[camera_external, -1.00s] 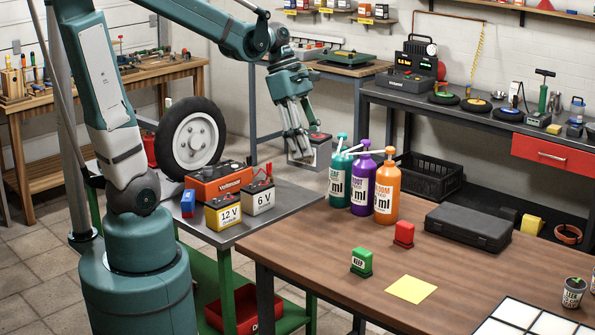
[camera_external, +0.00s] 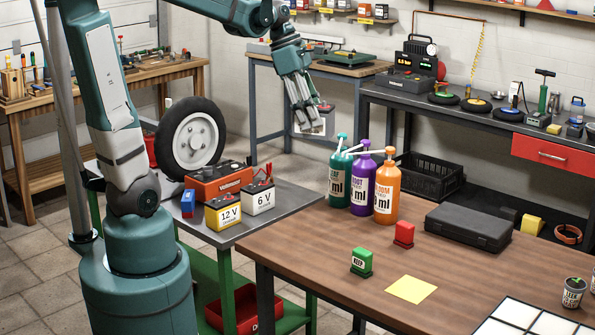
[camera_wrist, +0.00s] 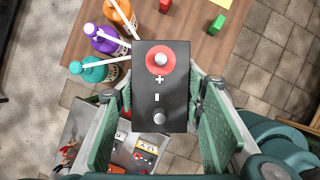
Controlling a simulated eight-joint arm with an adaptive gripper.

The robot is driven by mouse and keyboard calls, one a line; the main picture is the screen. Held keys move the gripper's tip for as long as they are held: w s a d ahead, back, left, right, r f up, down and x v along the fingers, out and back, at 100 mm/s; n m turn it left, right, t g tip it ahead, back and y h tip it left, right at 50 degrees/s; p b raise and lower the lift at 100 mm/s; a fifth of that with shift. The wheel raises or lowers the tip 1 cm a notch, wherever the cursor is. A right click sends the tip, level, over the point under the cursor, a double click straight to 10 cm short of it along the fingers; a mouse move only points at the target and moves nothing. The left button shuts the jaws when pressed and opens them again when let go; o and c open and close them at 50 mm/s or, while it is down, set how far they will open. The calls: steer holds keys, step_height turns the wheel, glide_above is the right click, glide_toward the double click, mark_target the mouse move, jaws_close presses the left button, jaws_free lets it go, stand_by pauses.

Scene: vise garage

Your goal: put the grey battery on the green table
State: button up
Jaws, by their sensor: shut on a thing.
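My gripper (camera_external: 306,128) is shut on the grey battery (camera_external: 326,119), high above the floor behind the bottles. The wrist view shows the battery's dark top (camera_wrist: 160,92), with a red-ringed terminal, a plain terminal and plus and minus marks. My gripper's green-padded fingers (camera_wrist: 160,125) are on both sides of it. The table with green legs and a grey metal top (camera_external: 292,205) stands left of and lower than the battery, which is apart from it. It carries a yellow 12 V battery (camera_external: 223,214) and a whitish 6 V battery (camera_external: 258,198).
Teal, purple and orange bottles (camera_external: 363,185) stand on the wooden table (camera_external: 320,255). The metal top's right part is clear.

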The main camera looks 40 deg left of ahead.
steer(key=w+a+n+t+y+b, duration=0.15)
steer(key=w+a+n, duration=0.55)
steer(key=w+a, duration=0.8)
steer(key=n+t+y, duration=0.1)
steer(key=n+y, duration=0.2)
steer(key=n, duration=0.4)
glide_above(290, 195)
step_height(290, 195, down, 2)
step_height(290, 195, down, 24)
steer(key=shift+f, duration=0.1)
step_height(290, 195, down, 6)
steer(key=b, duration=0.2)
steer(key=shift+f, duration=0.15)
steer(key=shift+f+b, duration=0.4)
steer(key=shift+f, duration=1.45)
steer(key=shift+f, duration=0.15)
